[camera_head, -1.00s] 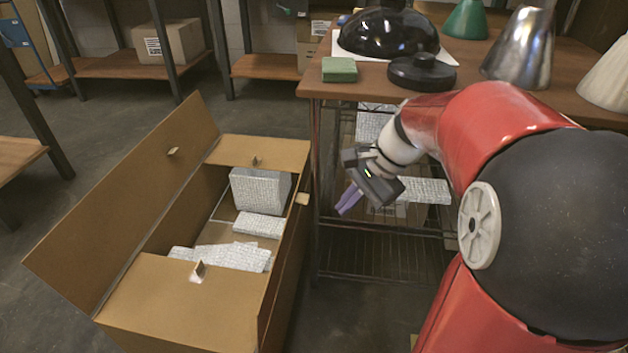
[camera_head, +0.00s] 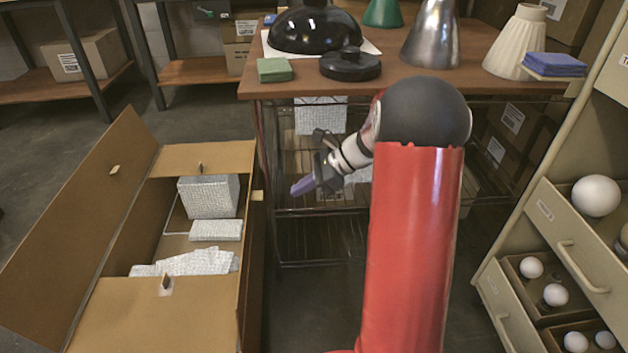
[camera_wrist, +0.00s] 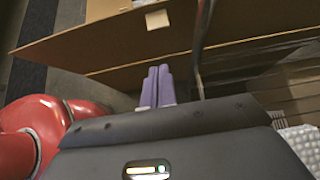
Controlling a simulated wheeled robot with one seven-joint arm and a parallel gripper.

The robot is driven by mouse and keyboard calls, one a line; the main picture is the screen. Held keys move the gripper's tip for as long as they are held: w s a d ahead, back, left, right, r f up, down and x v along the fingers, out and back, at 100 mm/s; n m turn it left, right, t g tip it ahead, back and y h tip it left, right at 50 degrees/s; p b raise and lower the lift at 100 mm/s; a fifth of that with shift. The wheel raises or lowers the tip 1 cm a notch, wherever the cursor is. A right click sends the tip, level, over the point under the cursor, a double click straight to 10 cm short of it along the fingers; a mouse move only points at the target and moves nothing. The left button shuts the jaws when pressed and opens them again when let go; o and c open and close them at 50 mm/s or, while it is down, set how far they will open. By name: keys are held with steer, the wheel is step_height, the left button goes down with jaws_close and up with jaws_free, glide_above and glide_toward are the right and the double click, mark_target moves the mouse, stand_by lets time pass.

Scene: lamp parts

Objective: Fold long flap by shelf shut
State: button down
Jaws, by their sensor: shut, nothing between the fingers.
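The open cardboard box (camera_head: 160,325) stands on the floor at the left in the head view. Its long flap by the shelf (camera_head: 254,240) shows nearly edge-on along the box's right side, with a small tab near its far end. It looks steep; its exact angle is hard to tell. My gripper (camera_head: 302,186) is shut and empty, just right of this flap, with a gap visible. In the wrist view the purple fingers (camera_wrist: 157,86) are together, pointing towards a brown cardboard panel (camera_wrist: 110,48) with a pale tab.
The other long flap (camera_head: 70,225) leans outward at the left. A table with wire shelving (camera_head: 320,240) stands behind my gripper. A drawer cabinet with bulbs (camera_head: 560,245) is at the right.

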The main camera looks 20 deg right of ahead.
steer(key=w+a+f, duration=0.1)
steer(key=w+a, duration=0.1)
steer(key=a, duration=0.4)
steer(key=shift+f, duration=0.15)
steer(key=shift+a, duration=0.15)
